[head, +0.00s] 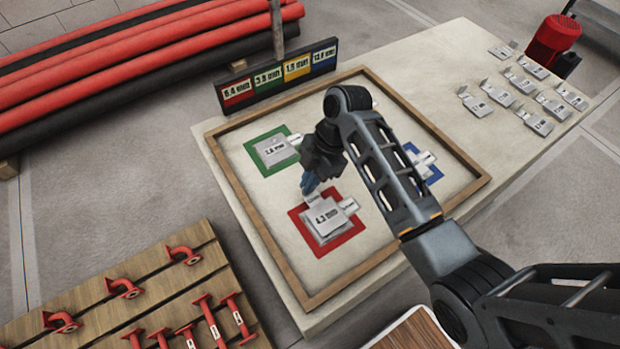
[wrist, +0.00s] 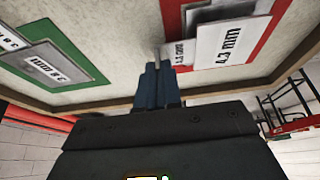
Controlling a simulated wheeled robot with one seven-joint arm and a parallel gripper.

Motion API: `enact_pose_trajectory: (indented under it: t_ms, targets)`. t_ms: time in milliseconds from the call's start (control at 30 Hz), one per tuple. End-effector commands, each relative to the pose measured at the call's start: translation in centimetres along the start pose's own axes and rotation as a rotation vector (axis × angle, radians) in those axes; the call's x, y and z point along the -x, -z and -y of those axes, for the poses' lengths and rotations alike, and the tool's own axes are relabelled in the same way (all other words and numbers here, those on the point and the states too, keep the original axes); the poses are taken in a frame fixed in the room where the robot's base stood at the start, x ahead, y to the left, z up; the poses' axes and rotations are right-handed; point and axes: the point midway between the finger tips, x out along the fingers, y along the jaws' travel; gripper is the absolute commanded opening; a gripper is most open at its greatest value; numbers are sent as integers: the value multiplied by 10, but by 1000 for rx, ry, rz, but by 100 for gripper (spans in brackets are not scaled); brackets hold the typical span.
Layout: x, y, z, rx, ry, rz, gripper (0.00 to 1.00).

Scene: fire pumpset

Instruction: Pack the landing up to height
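My gripper (head: 309,187) is over the red-framed square (head: 301,238) on the board. Another tab (head: 349,205) sticks out to the right. The green square (head: 262,139) holds a grey plate (head: 275,151). The blue square (head: 434,175) also holds plates, partly behind my arm.
A sign (head: 280,76) with red, green, yellow and blue labels stands at the board's back edge. A wooden rim (head: 262,247) surrounds the board. Several loose shims (head: 536,122) lie on the table at right, near a red motor (head: 553,40). Red pipes lie at back left, fittings at front left.

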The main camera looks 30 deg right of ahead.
Motion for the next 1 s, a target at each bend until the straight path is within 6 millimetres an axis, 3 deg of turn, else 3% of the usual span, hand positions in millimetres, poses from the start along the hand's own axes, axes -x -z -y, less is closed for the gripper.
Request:
enact_pose_trajectory:
  t_ms: [1000]
  targets:
    - [-8, -3, 0, 0, 1, 0, 0]
